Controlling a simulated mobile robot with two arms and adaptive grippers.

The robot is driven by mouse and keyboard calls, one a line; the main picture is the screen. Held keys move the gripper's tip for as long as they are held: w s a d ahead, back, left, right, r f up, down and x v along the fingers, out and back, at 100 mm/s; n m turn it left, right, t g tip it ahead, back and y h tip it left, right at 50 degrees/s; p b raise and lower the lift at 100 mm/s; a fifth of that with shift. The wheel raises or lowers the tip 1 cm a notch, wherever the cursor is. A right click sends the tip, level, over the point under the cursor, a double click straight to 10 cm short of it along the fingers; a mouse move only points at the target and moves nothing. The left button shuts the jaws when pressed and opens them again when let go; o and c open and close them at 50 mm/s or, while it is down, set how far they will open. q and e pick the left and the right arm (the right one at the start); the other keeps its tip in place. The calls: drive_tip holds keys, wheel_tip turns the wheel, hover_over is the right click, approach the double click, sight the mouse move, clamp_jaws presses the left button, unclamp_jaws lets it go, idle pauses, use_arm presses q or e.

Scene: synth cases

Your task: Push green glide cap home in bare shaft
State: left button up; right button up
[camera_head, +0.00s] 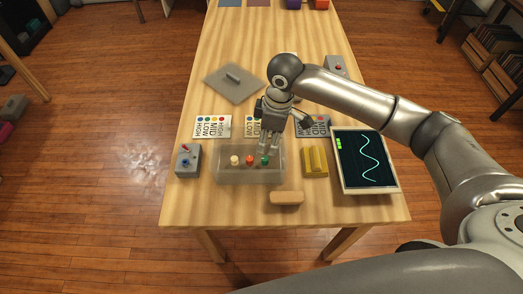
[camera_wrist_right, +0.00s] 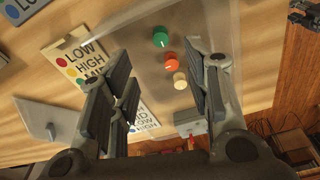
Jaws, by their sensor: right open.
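The green glide cap (camera_head: 265,161) stands at the right end of a row of three caps in a shallow translucent tray (camera_head: 224,178). It also shows in the right wrist view (camera_wrist_right: 161,37), with its white pointer line. My right gripper (camera_head: 268,151) is open and empty, fingers down, just above the green cap. In the wrist view its fingers (camera_wrist_right: 160,75) stand wide apart, with the green cap beyond their tips. A short grey shaft (camera_head: 233,76) with no cap on it stands out from a grey plate (camera_head: 215,80) farther back on the table. My left gripper is out of view.
An orange-red cap (camera_head: 250,161) and a cream cap (camera_head: 234,160) stand beside the green one. Around the tray are a grey switch box (camera_head: 188,162), a yellow block (camera_head: 316,162), a screen (camera_head: 364,160), a wooden block (camera_head: 287,198) and label cards (camera_head: 212,127).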

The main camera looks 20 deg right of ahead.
sight(265, 158)
drive_tip(key=f, duration=0.2)
drive_tip(key=s+f, duration=0.1)
drive_tip(key=shift+a+f, duration=0.2)
drive_tip(key=shift+a, duration=0.05)
drive_tip(key=shift+w+f, duration=0.15)
drive_tip(key=shift+f, duration=0.15)
drive_tip(key=shift+w+f, duration=0.15)
drive_tip(key=shift+f, duration=0.2)
drive_tip(key=f, duration=0.4)
drive_tip(key=shift+w+a+f+p, duration=0.2)
drive_tip(key=shift+w+f+p, duration=0.05)
drive_tip(key=shift+w+p, duration=0.05)
drive_tip(key=shift+c, duration=1)
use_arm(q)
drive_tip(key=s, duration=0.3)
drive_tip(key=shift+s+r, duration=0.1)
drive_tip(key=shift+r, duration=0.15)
use_arm(e)
drive_tip(key=c, duration=0.6)
